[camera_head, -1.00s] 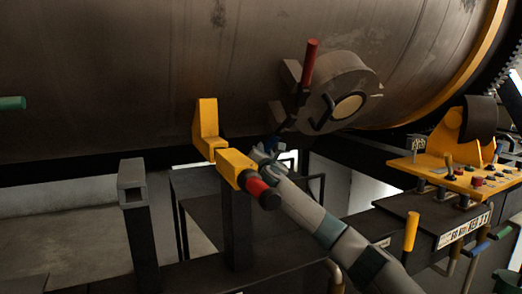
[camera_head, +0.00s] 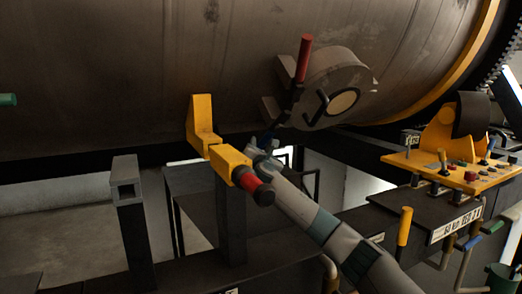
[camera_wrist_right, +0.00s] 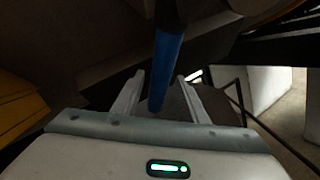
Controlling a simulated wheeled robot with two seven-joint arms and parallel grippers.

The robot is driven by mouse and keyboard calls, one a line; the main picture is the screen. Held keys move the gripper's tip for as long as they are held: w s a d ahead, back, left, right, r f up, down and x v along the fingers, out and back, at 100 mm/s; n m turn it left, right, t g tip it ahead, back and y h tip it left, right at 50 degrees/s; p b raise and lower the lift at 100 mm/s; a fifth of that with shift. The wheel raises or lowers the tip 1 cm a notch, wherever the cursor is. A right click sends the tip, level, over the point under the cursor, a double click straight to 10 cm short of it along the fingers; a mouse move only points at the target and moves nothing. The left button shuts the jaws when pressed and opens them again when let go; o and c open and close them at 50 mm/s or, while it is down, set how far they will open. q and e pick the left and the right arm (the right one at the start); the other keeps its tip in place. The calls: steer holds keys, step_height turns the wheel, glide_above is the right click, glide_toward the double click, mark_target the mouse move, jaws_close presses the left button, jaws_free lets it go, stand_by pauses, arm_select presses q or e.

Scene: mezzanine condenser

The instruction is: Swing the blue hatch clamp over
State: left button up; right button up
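The blue clamp handle (camera_head: 267,137) shows only as a small piece below the hatch, near my right gripper (camera_head: 262,149). In the right wrist view, the blue handle (camera_wrist_right: 166,68) hangs down between the two spread fingers of the right gripper (camera_wrist_right: 160,78). Gaps show on both sides, so the fingers are open around it. Its upper end runs into shadow. My left gripper is out of view.
A yellow bracket (camera_head: 230,161) with a red and black end (camera_head: 257,187) stands close left of the right gripper. A grey post (camera_head: 129,210) is further left. A yellow control panel (camera_head: 462,174) is at right. The drum (camera_head: 130,75) spans above.

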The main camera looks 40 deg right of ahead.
steer(key=shift+s+a, duration=0.1)
steer(key=b+v, duration=0.4)
steer(key=v, duration=0.7)
steer(key=shift+s, duration=0.3)
steer(key=shift+a, duration=0.1)
steer(key=shift+s+f, duration=0.1)
steer(key=shift+f, duration=0.05)
